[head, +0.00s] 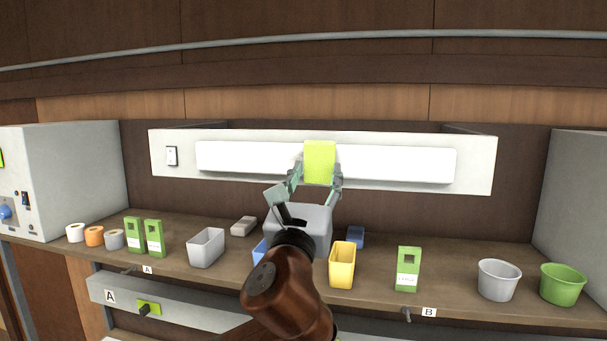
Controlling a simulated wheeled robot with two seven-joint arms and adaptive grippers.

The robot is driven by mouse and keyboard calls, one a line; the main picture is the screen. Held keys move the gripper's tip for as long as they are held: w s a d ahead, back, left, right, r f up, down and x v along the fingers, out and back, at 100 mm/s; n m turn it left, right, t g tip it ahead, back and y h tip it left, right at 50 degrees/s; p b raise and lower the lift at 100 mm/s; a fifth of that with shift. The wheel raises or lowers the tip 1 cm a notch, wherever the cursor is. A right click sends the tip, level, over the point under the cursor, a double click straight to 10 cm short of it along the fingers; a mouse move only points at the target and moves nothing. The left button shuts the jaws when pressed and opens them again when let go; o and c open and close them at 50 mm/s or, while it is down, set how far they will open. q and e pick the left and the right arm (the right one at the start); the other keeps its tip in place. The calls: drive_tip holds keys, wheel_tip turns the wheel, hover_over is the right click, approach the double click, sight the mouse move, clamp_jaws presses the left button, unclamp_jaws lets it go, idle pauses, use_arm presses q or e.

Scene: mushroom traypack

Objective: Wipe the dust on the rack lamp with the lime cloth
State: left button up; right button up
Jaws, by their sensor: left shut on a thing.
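The rack lamp (400,163) is a long white tube on a pale panel across the back of the rack. The lime cloth (320,162) is a folded yellow-green block in front of the lamp's middle. My left gripper (319,178) is shut on the cloth from below, with a finger at each side. The cloth overlaps the tube in the head view; I cannot tell whether it touches it. No dust can be made out on the visible tube, and the part behind the cloth is hidden. My right gripper is not in view.
Below, the shelf (190,262) holds a grey bin (206,247), a yellow bin (342,265), green cartons (407,269), a grey tub (498,280) and a green tub (562,285). A grey box (75,180) stands at left. A switch (172,156) sits on the panel's left end.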

use_arm(q)
drive_tip(key=shift+s+d, duration=0.1)
drive_tip(key=shift+d, duration=0.2)
drive_tip(key=shift+w+a, duration=0.45)
drive_tip(key=shift+a, duration=0.85)
drive_tip(key=shift+w+a, duration=0.45)
drive_tip(key=shift+a, duration=0.85)
drive_tip(key=shift+w+a, duration=0.45)
drive_tip(key=shift+a, duration=0.85)
drive_tip(key=shift+s+f, duration=0.1)
drive_tip(key=shift+s, duration=0.35)
drive_tip(key=shift+s+a+b, duration=0.2)
drive_tip(key=shift+s+a, duration=0.1)
drive_tip(key=shift+s, duration=0.5)
drive_tip(key=shift+s+a+b, duration=0.2)
drive_tip(key=shift+s+a, duration=0.05)
drive_tip(key=shift+s, duration=0.6)
drive_tip(key=shift+s+a+b, duration=0.2)
drive_tip(key=shift+s+a, duration=0.1)
drive_tip(key=shift+s, duration=0.5)
drive_tip(key=shift+s, duration=0.1)
